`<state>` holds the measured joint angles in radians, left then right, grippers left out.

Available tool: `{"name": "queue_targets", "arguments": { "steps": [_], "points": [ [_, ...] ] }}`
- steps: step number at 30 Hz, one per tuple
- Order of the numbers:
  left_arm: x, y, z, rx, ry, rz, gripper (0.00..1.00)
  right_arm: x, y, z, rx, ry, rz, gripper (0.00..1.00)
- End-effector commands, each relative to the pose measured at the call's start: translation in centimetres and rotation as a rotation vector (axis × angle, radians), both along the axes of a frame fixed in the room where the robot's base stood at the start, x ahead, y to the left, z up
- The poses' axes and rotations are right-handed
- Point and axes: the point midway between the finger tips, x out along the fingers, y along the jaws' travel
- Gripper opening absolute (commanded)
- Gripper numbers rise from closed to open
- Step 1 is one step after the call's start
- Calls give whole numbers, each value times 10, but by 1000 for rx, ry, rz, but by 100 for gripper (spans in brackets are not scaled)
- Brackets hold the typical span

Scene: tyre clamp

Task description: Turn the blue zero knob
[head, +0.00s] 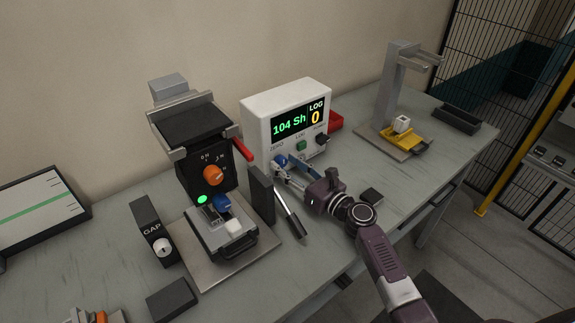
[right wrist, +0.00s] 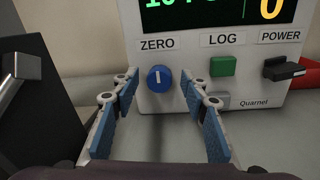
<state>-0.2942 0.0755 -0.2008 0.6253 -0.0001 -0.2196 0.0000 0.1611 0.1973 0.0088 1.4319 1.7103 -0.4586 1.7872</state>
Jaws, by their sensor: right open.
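The blue zero knob (right wrist: 160,78) is on the front of the white meter box (head: 255,115), under the ZERO label, with its white mark about upright. In the head view the knob (head: 281,160) is partly covered by my right gripper (head: 287,168). That gripper, also in the right wrist view (right wrist: 160,92), is open and empty and faces the panel. Its blue-padded fingers stand to the left and right of the knob. I cannot tell whether they touch it. The display reads "104 Sh", with LOG 0 beside it.
A green LOG button (right wrist: 222,66) and a black POWER switch (right wrist: 284,70) are right of the knob. The clamp fixture (head: 205,190) with its red lever stands to the left. A grey stand with a yellow base (head: 403,138) is at the right. A red block is behind the meter.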

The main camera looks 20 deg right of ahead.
Motion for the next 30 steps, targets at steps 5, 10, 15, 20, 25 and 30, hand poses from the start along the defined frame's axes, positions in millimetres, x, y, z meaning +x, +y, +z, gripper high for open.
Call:
{"name": "queue_targets", "arguments": {
  "steps": [5, 10, 15, 20, 25, 30],
  "points": [
    [-1, 2, 0, 2, 1, -1, 40, 0, 0, 0, 0, 0, 0, 31],
    [-4, 5, 0, 6, 6, -1, 40, 0, 0, 0, 1, 0, 0, 12],
    [-8, 5, -1, 7, 12, -1, 40, 0, 0, 0, 0, 0, 0, 0],
    [-9, 6, -1, 7, 13, -1, 40, 0, 0, 0, -12, -4, 0, 0],
    [-9, 6, -3, 7, 14, 0, 40, -1, 0, -1, -64, -23, 0, 0],
    [-9, 6, -6, 7, 14, 0, 40, -1, 0, -1, -166, -60, 0, 0]
  ]
}}
